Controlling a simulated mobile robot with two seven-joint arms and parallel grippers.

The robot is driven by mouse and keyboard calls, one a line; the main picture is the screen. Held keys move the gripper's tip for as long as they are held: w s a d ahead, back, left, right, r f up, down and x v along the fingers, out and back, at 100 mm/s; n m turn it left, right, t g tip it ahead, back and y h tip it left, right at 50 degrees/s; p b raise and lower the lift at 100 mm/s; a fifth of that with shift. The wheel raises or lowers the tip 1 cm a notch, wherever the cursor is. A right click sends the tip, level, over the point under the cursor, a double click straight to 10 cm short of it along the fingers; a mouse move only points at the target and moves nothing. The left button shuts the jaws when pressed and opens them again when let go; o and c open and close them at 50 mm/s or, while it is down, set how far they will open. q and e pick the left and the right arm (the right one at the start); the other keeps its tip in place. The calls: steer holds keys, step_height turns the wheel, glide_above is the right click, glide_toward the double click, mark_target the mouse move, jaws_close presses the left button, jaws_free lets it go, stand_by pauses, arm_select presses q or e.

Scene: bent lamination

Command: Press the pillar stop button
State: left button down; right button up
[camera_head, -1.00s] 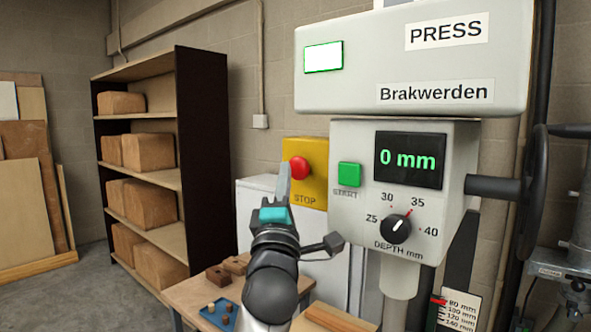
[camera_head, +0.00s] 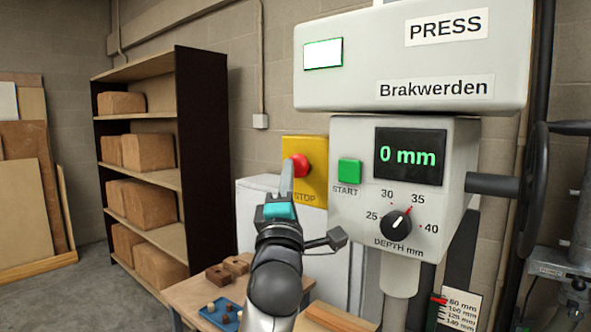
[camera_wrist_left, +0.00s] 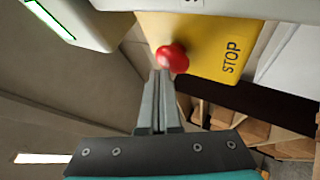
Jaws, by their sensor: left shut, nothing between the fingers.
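The red stop button (camera_head: 300,165) sits on a yellow box labelled STOP (camera_head: 314,178), to the left of the press panel. It also shows in the left wrist view (camera_wrist_left: 173,58), on the yellow box (camera_wrist_left: 215,35). My left gripper (camera_head: 287,165) is shut and empty, its fingers pointing up. In the head view the fingertips overlap the left part of the button. In the left wrist view the fingertips (camera_wrist_left: 161,74) lie just below the button's edge; I cannot tell whether they touch it. My right gripper is not in view.
A green START button (camera_head: 349,171), a display reading 0 mm (camera_head: 410,158) and a depth knob (camera_head: 396,226) are on the press panel to the right. A low table (camera_head: 190,291) with wooden blocks and a blue tray (camera_head: 222,315) stands below. Shelving (camera_head: 160,178) is at left.

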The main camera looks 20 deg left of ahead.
arm_select(q)
steer(key=shift+w+d+b, duration=0.15)
steer(key=shift+w+b, duration=0.2)
steer(key=shift+w, duration=0.15)
stand_by(0.8)
steer(key=shift+s, duration=0.15)
steer(key=shift+s+a+p, duration=0.25)
steer(key=shift+s+p, duration=0.1)
steer(key=shift+s, duration=0.4)
steer(key=shift+s+a+p, duration=0.2)
steer(key=shift+s+p, duration=0.05)
steer(key=shift+s, duration=0.55)
steer(key=shift+s+a+p, duration=0.25)
steer(key=shift+s+p, duration=0.05)
steer(key=shift+s, duration=0.55)
steer(key=shift+s+a+p, duration=0.2)
steer(key=shift+s+p, duration=0.05)
steer(key=shift+s, duration=0.55)
